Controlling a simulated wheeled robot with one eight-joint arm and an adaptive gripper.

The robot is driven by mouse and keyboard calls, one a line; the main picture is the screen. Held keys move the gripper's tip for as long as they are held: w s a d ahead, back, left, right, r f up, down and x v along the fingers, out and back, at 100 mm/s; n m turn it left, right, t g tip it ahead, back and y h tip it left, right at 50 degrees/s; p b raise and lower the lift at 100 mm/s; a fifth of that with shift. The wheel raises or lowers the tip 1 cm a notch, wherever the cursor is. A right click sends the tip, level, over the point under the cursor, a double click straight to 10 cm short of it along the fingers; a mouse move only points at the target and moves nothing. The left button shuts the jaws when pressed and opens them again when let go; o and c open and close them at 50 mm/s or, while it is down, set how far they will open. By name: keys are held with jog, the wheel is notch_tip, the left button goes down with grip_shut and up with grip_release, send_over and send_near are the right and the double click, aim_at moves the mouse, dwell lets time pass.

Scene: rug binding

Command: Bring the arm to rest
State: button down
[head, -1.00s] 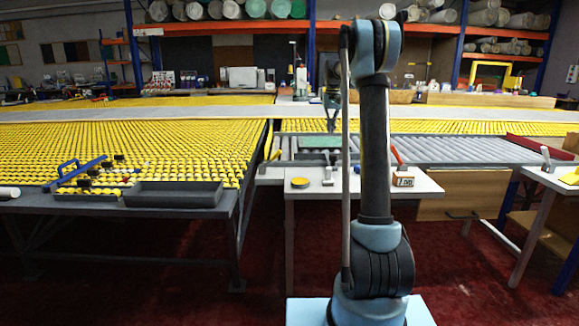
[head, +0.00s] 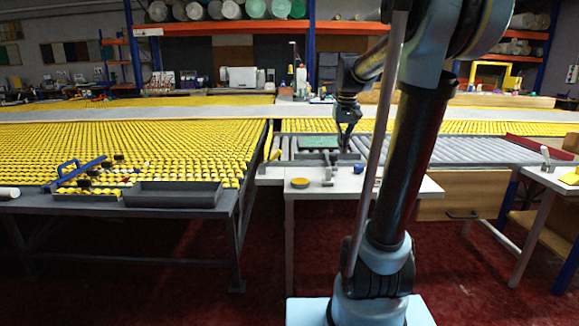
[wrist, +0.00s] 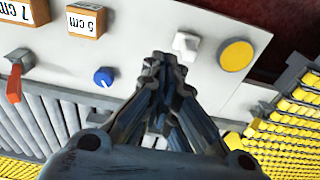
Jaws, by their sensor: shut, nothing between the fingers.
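My gripper (head: 346,138) hangs from my bent arm over the roller bed, behind the small white table, in the head view. In the wrist view, my gripper (wrist: 165,62) points toward the white table top (wrist: 140,30). Its dark fingers are together and hold nothing.
The table also bears a yellow disc (wrist: 237,55), a "5 cm" block (wrist: 86,20), a "7 cm" block (wrist: 18,12) and a red-handled tool (wrist: 14,84). The roller bed (head: 440,150) bears a green piece (head: 318,142). A grey tray (head: 173,194) lies at left.

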jog(key=s+f, duration=1)
jog(key=s, duration=0.3)
jog(key=s+f+t, duration=0.1)
jog(key=s+f, duration=0.9)
jog(key=s, duration=0.4)
jog(key=shift+r, duration=0.1)
